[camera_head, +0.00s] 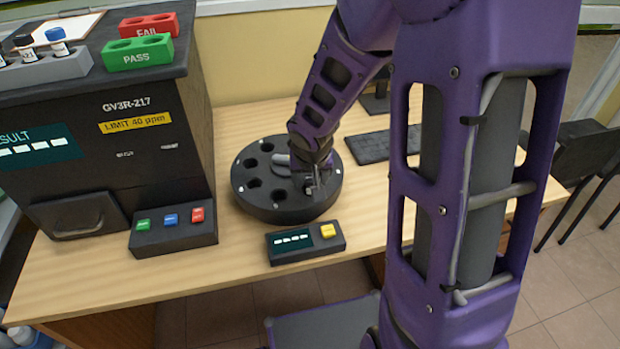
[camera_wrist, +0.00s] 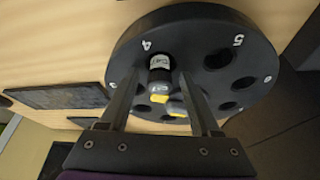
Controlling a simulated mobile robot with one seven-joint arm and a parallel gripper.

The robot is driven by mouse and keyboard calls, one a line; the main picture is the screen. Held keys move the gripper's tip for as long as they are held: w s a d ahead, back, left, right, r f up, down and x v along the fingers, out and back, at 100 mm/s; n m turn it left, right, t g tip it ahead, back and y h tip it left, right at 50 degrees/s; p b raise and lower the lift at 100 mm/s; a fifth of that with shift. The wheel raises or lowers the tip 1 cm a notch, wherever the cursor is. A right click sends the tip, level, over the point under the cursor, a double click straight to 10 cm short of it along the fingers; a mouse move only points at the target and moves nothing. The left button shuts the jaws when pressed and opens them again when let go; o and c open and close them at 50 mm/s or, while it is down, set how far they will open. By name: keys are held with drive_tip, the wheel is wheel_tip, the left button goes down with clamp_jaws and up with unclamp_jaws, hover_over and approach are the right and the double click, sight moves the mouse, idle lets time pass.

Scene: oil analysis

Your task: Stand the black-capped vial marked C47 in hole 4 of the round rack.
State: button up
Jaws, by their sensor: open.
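The round rack (camera_head: 252,200) is a thick black disc with numbered holes, and it also shows in the wrist view (camera_wrist: 255,45). A dark vial (camera_wrist: 160,62) with a white label stands beside the rack's number 4, apparently in that hole; the hole's rim is hidden. Lettering that looks like C47 shows on it. Grey and yellow parts near its top overlap it, and I cannot tell whether they all belong to it. My gripper (camera_wrist: 160,78) is open, its fingers on either side of the vial, with small gaps. In the head view my gripper (camera_head: 311,183) is over the rack.
A small display box with a yellow button (camera_head: 328,230) stands in front of the rack. The analyser (camera_head: 110,130) is to the left, with a button box (camera_head: 172,228). A grey vial holder (camera_head: 50,70) and red and green blocks are on top. A keyboard (camera_head: 375,146) lies behind right.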

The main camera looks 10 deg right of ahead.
drive_tip(key=p+v, duration=0.6)
drive_tip(key=v, duration=0.6)
drive_tip(key=shift+r, duration=0.2)
drive_tip(key=shift+f, duration=0.1)
